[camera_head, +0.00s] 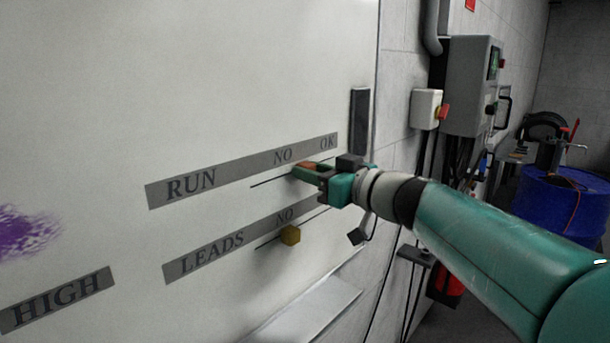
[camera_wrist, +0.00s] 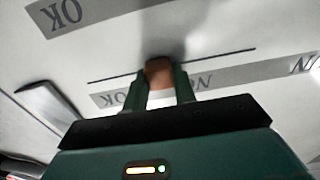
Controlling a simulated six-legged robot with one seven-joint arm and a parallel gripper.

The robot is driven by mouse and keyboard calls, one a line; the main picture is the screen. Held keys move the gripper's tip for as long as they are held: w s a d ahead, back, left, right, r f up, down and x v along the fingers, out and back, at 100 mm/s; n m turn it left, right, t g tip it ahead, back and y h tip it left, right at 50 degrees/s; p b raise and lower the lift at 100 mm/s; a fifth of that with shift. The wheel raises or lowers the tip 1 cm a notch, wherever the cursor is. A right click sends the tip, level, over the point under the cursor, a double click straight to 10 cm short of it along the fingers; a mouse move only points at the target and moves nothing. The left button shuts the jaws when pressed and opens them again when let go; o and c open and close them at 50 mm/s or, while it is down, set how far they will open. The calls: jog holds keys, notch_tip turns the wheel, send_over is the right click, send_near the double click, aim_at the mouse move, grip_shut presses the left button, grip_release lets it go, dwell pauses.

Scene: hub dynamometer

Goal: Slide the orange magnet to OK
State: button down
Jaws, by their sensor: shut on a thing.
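The orange magnet (camera_head: 308,164) sits on the thin dark line under the RUN label strip (camera_head: 190,187) of the whiteboard (camera_head: 180,80). It is between the NO and OK marks. My gripper (camera_head: 305,171) is shut on the magnet at the board. In the wrist view, the magnet (camera_wrist: 158,72) shows between my two green fingers (camera_wrist: 160,88), with the upside-down OK to its left and NO to its right. In the head view my gripper hides part of the magnet and the line's right part.
A dark vertical bar (camera_head: 360,120) stands at the board's right edge. A tray ledge (camera_head: 305,312) juts out below. A grey wall box (camera_head: 470,85) and blue drum (camera_head: 560,205) are at right.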

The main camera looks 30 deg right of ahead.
aim_at(328, 157)
jog(key=w+d, duration=0.1)
jog(key=d, duration=0.1)
jog(key=w+d, duration=0.1)
jog(key=d, duration=0.4)
jog(key=shift+w+d, duration=0.15)
jog(key=shift+w, duration=0.25)
jog(key=shift+w+d+r, duration=0.1)
jog(key=shift+d+r, duration=0.05)
jog(key=shift+d, duration=0.3)
jog(key=c, duration=1.1)
grip_release()
jog(key=shift+d, duration=0.15)
jog(key=shift+a, duration=0.2)
jog(key=v, duration=1.3)
jog(key=shift+s+d, duration=0.15)
jog(key=shift+s, duration=0.2)
